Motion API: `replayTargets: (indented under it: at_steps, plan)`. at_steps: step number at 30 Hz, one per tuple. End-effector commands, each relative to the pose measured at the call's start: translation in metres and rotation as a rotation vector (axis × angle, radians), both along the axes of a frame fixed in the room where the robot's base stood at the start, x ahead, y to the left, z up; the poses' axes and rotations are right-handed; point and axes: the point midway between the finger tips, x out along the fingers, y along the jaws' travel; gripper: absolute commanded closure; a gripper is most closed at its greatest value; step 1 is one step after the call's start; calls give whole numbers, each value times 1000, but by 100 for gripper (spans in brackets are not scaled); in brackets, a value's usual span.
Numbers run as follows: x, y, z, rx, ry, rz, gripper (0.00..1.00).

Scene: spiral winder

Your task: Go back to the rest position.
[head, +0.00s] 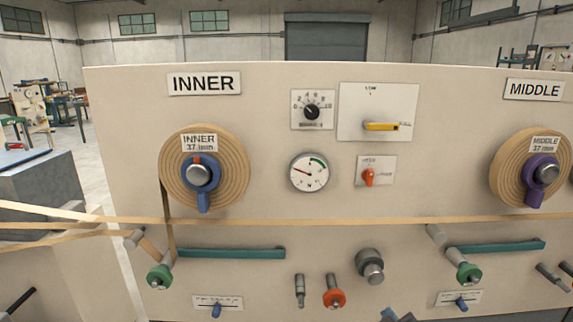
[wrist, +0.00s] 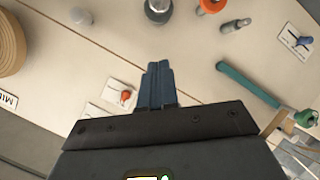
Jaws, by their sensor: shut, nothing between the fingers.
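My gripper (wrist: 157,68) has blue fingers that are pressed together, with nothing between them. In the wrist view it is in front of the beige machine panel (wrist: 85,50) and touches nothing that I can see. In the head view a small piece of blue, likely the fingertips, shows at the bottom edge, below the grey round knob (head: 370,266). The rest of my arm is out of the head view.
The panel carries the INNER roll (head: 233,172), the MIDDLE roll (head: 508,172), a gauge (head: 309,172), a red switch (head: 369,177) and a yellow-handled switch (head: 381,126). Teal bars (head: 230,253), green knobs (head: 159,276) and an orange knob (head: 334,299) stick out below. Tan tape (head: 330,220) runs across.

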Motion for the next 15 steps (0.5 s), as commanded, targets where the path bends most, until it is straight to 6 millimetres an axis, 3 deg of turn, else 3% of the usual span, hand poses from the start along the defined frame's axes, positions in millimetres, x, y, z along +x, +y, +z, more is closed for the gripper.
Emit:
replayTargets:
  at_steps: [1, 6, 15]
  plan:
    - [-25, 1, -14, 30, 3, 5, 100]
    - [-96, 6, -39, 134, -16, 20, 100]
    - [-223, 10, -48, 317, -49, 18, 100]
